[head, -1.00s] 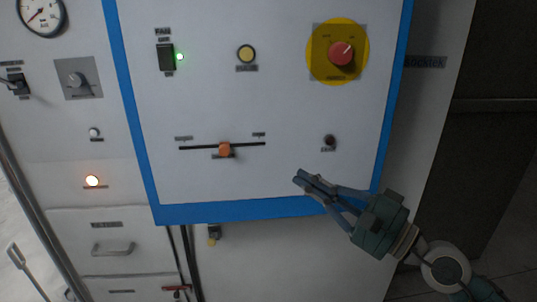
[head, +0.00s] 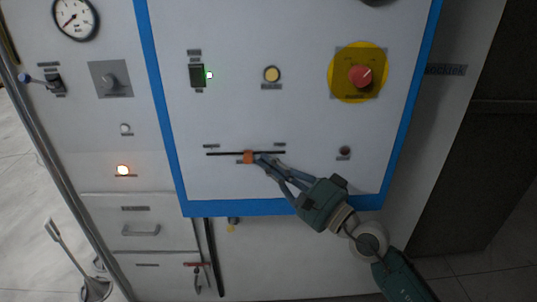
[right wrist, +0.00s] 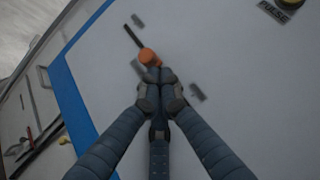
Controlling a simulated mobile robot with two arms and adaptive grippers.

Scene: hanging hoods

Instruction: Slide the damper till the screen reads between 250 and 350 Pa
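The damper is an orange slider knob (head: 249,156) on a thin black horizontal slot (head: 225,154) in the blue-framed panel. The knob is near the slot's middle. My right gripper (head: 262,160) has its fingertips together just to the right of the knob, touching it or very close. In the right wrist view the orange knob (right wrist: 148,57) lies just beyond the shut fingertips (right wrist: 161,75), not between them. No pressure screen is in view. My left gripper is not in view.
A red knob on a yellow plate (head: 360,76), a yellow button (head: 272,74) and a switch with a green light (head: 197,75) are above the slot. A small dark button (head: 345,151) is to its right. A round gauge (head: 75,18) is at the upper left.

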